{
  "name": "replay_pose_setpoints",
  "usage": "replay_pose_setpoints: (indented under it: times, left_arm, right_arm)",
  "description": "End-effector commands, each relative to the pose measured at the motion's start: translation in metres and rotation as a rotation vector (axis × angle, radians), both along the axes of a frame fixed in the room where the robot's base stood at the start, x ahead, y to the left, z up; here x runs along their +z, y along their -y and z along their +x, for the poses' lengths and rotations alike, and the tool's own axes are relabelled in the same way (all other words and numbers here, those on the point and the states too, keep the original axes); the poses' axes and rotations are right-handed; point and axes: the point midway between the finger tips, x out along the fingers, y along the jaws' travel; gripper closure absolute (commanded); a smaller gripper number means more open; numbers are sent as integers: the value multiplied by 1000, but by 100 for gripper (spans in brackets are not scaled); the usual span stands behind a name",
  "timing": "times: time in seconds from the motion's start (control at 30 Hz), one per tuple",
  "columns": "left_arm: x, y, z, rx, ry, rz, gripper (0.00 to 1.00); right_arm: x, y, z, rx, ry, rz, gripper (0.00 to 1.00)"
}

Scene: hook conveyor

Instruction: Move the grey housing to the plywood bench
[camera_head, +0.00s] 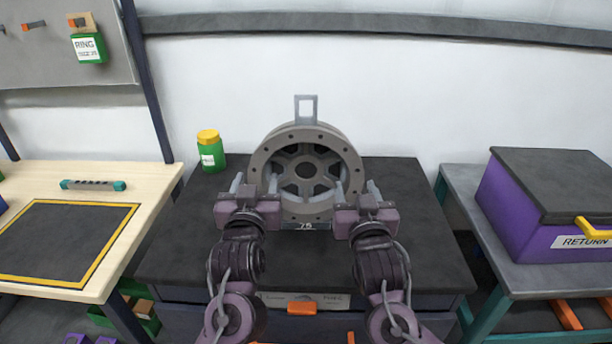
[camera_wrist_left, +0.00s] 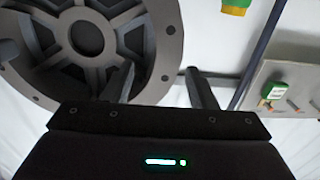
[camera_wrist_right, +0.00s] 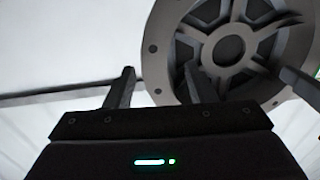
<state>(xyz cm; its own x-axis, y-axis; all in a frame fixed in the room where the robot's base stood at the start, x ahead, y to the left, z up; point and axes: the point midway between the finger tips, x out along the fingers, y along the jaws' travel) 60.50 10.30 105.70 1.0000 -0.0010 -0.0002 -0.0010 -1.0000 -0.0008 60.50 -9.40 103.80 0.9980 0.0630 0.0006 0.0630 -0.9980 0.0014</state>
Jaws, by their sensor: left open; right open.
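The grey housing (camera_head: 258,160), a round spoked wheel-like part with a hub, stands upright on the dark bench with a square lug on top. My left gripper (camera_head: 254,184) is open at its left side, and my right gripper (camera_head: 356,188) is open at its right side. In the left wrist view the housing's rim (camera_wrist_left: 168,52) shows between the two fingers. In the right wrist view the rim (camera_wrist_right: 157,70) also shows between the fingers. I cannot tell whether any finger touches it. The plywood bench (camera_head: 150,180) is at the left, with a yellow-bordered black mat (camera_head: 62,240).
A green jar with a yellow lid (camera_head: 210,150) stands left of the housing on the dark bench (camera_head: 185,235). A teal-ended tool (camera_head: 93,185) lies behind the mat, which is clear. A purple RETURN box (camera_head: 510,205) sits on the grey right-hand bench.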

Motion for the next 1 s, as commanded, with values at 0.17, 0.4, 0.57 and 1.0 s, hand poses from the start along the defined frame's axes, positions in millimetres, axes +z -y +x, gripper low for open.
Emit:
replay_pose_setpoints:
  times: [0.17,0.4,0.57,1.0]
  left_arm:
    - [1,0,26,1,1,1,48]
    - [0,0,39,-1,-1,-1,48]
    - [0,0,40,-1,-1,-1,48]
    - [0,0,40,0,-1,-1,94]
  right_arm:
    - [1,-2,26,-1,1,0,50]
    - [0,-3,39,1,0,1,50]
    - [0,-3,40,1,-1,1,50]
    - [0,-3,39,1,-1,1,96]
